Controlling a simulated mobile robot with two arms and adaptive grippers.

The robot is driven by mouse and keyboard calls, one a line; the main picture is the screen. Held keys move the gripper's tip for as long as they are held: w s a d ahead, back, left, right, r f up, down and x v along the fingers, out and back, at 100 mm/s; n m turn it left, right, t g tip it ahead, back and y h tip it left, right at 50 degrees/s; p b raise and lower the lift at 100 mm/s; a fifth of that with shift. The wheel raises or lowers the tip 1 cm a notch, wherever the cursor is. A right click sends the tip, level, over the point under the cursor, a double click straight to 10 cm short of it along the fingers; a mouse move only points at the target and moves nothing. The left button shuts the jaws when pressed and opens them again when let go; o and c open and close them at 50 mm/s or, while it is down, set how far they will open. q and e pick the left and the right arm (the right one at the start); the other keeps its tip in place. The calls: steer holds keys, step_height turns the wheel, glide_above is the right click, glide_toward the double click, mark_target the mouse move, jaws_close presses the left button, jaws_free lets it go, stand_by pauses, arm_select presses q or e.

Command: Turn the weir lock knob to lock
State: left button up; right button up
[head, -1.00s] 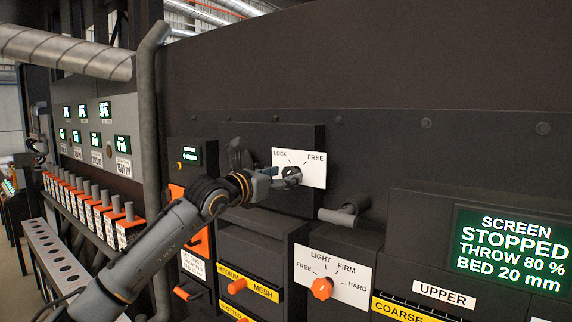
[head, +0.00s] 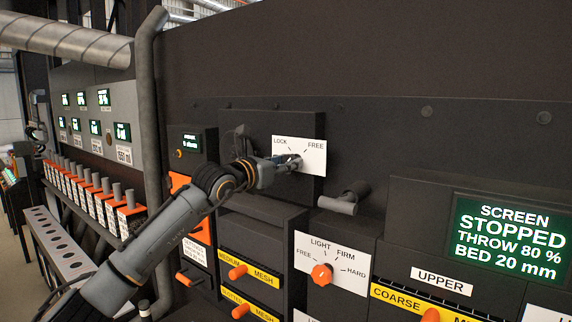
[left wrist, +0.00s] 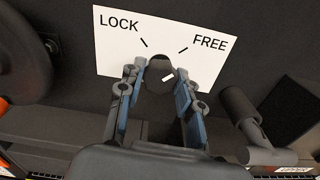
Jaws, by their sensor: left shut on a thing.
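The weir lock knob (left wrist: 159,78) is a dark round knob on a white plate (head: 312,152) marked LOCK on the left and FREE on the right. A short white mark on the knob points up and right, toward the FREE side. My left gripper (left wrist: 161,82) is shut on the knob, with one blue-padded finger on each side of it. In the head view the left gripper (head: 286,163) reaches the plate from the left and hides most of the knob. My right gripper is not in view.
A grey pipe-like handle (head: 345,199) sticks out to the right below the plate. Lower down is an orange knob (head: 322,274) on a FREE–LIGHT–FIRM–HARD dial. A green screen (head: 509,243) reads SCREEN STOPPED. A vertical pipe (head: 149,110) stands left of the panel.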

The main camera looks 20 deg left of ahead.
arm_select(q)
steer(key=n+b, duration=1.2)
steer(key=n, duration=0.5)
steer(key=shift+n, duration=0.4)
steer(key=shift+b, duration=0.3)
steer(key=o, duration=1.2)
steer(key=shift+c, duration=0.2)
steer(key=v, duration=1.2)
